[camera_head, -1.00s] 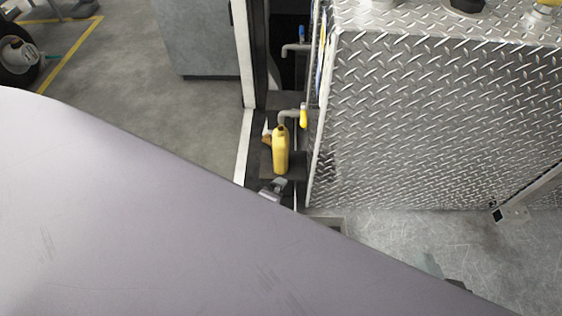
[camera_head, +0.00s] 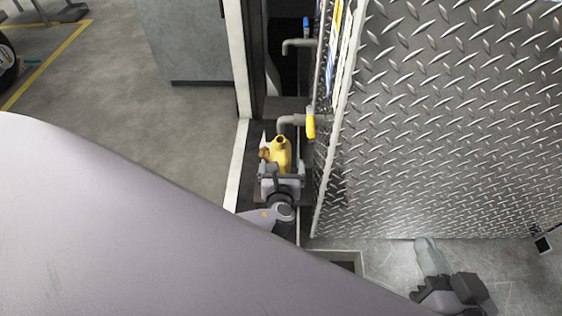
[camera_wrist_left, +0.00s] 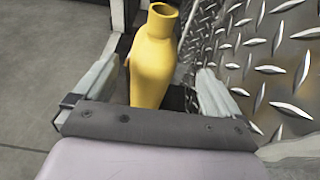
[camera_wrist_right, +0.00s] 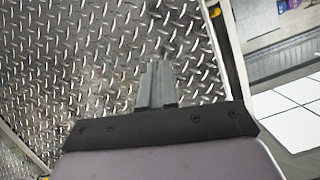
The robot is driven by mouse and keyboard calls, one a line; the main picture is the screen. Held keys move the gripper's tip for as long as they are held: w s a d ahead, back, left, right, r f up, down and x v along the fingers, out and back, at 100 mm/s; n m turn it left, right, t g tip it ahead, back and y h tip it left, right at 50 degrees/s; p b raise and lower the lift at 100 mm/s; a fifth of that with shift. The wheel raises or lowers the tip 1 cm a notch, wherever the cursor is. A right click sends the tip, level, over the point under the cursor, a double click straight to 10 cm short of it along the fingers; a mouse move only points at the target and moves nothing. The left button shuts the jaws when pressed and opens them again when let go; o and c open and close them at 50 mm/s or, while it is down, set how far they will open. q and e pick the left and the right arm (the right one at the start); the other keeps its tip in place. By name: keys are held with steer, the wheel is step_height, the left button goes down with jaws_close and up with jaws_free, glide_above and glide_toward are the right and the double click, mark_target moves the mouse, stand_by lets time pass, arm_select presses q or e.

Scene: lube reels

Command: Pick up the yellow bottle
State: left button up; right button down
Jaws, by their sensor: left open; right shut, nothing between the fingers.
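The yellow bottle (camera_head: 281,155) stands upright on a dark narrow ledge beneath a grey tap, with its lower part hidden behind my gripper in the head view. My left gripper (camera_head: 281,171) is at the bottle, open, with its fingers on either side of it. In the left wrist view, the bottle (camera_wrist_left: 152,65) stands between the spread fingers of my left gripper (camera_wrist_left: 156,76), with gaps visible on both sides. My right gripper (camera_head: 427,249) is at the lower right, away from the bottle. The right wrist view shows my right gripper (camera_wrist_right: 157,82) shut and empty.
A large diamond-plate metal panel (camera_head: 440,120) stands close on the bottle's right. A tap with a yellow handle (camera_head: 310,126) juts out just above the bottle. A white post (camera_head: 238,150) is on the left, with open grey floor (camera_head: 150,120) beyond it.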

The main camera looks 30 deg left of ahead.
mark_target(280, 151)
arm_select(q)
steer(key=shift+w+f, duration=0.1)
steer(key=shift+w, duration=0.15)
steer(key=shift+b+x, duration=0.55)
steer(key=shift+x, duration=0.2)
steer(key=b+x, duration=0.1)
steer(key=x, duration=0.1)
steer(key=b+x, duration=0.2)
steer(key=shift+a+f, duration=0.2)
steer(key=shift+a, duration=0.35)
steer(key=shift+w+a, duration=0.2)
steer(key=shift+w, duration=0.25)
arm_select(e)
steer(key=shift+s+d+n+t+h, duration=0.2)
steer(key=shift+d+n+t, duration=0.15)
steer(key=shift+d+t, duration=0.2)
steer(key=shift+s+d+n+t+h, duration=0.1)
steer(key=shift+d+n+t+h, duration=0.1)
steer(key=shift+d+n+t, duration=0.3)
steer(key=shift+d+r, duration=0.1)
arm_select(q)
steer(key=c, duration=1.7)
steer(key=shift+w+r, duration=0.1)
steer(key=shift+r, duration=0.05)
jaws_close()
steer(key=shift+r, duration=0.25)
arm_select(e)
steer(key=shift+s+d+r, duration=0.1)
steer(key=shift+d, duration=0.05)
